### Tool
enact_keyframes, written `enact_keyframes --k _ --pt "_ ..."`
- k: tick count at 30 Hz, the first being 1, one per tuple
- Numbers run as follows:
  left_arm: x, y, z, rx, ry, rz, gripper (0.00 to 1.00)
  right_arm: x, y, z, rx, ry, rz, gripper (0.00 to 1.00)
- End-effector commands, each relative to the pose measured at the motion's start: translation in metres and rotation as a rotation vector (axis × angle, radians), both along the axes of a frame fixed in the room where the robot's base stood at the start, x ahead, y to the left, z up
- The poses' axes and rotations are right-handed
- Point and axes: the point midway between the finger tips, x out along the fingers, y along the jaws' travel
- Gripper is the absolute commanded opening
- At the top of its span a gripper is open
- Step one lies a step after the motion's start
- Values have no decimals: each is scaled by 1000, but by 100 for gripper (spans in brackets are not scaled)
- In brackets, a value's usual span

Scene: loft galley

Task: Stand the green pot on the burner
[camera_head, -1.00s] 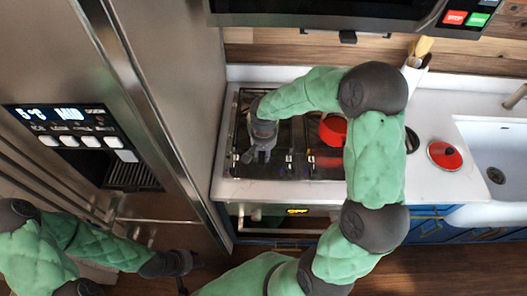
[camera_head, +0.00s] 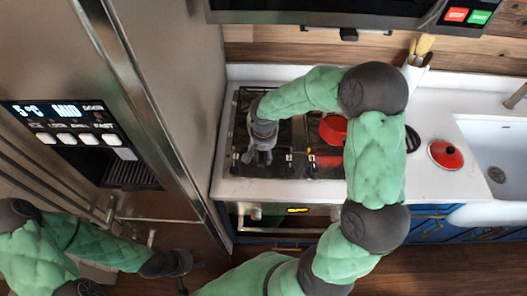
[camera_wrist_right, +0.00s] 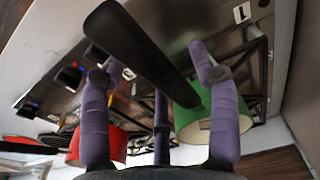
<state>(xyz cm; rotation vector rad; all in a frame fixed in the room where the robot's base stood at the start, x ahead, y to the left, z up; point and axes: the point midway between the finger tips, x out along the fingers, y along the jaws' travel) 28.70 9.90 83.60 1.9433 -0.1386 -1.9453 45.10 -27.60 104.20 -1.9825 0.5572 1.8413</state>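The green pot (camera_wrist_right: 191,121) shows in the right wrist view, right of centre, close to the dark grates. Its black handle (camera_wrist_right: 140,52) runs toward the upper left, across the space between my right fingers. My right gripper (camera_wrist_right: 150,75) has its purple fingers spread apart, with no clear grip on the handle. In the head view this gripper (camera_head: 258,158) is over the left front of the stove (camera_head: 300,172); the pot cannot be made out there. I cannot tell which burner the pot is over. My left gripper (camera_head: 180,265) hangs low by the fridge, its fingers unclear.
A red pot (camera_head: 333,127) stands on the stove's right side, partly behind my right arm; it also shows in the right wrist view (camera_wrist_right: 112,145). A red lid (camera_head: 445,154) lies on the counter near the sink (camera_head: 497,150). The fridge (camera_head: 185,100) bounds the left.

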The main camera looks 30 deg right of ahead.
Motion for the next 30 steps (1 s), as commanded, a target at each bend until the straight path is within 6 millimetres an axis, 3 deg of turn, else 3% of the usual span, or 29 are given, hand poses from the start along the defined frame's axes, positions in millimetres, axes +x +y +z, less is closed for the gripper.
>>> enact_keyframes --k 8,21,30 --pt "0 0 0 0 0 0 40 0 0 9 -1 -1 0 61" --pt "0 0 0 0 0 0 40 -5 3 90 -1 -3 0 61" --pt "0 0 0 0 0 0 40 -7 4 118 -1 -1 1 61"
